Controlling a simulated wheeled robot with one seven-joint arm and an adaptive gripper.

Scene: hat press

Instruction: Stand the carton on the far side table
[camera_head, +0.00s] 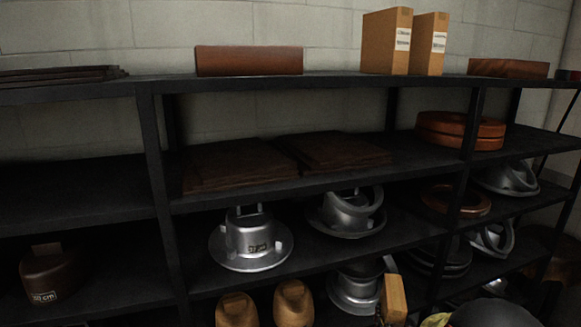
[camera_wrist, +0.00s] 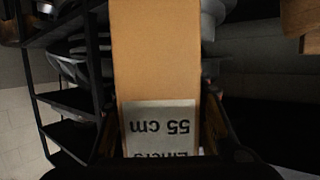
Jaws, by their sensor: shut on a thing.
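The carton (camera_wrist: 157,60) is a tan box with a white label reading 55 cm, which appears upside down in the wrist view. My gripper (camera_wrist: 160,125) is shut on it, with one dark finger along each side. In the head view, a tan box end that looks like the same carton (camera_head: 394,298) shows at the bottom edge, in front of the shelves. Its lower part is cut off by the frame. I cannot make out the far side table in either view.
A black shelf rack (camera_head: 155,180) fills the head view. Two upright cartons (camera_head: 385,45) stand on its top shelf. Metal hat forms (camera_head: 250,240) and brown rings (camera_head: 460,130) sit lower. Two wooden blocks (camera_head: 237,311) show at the bottom.

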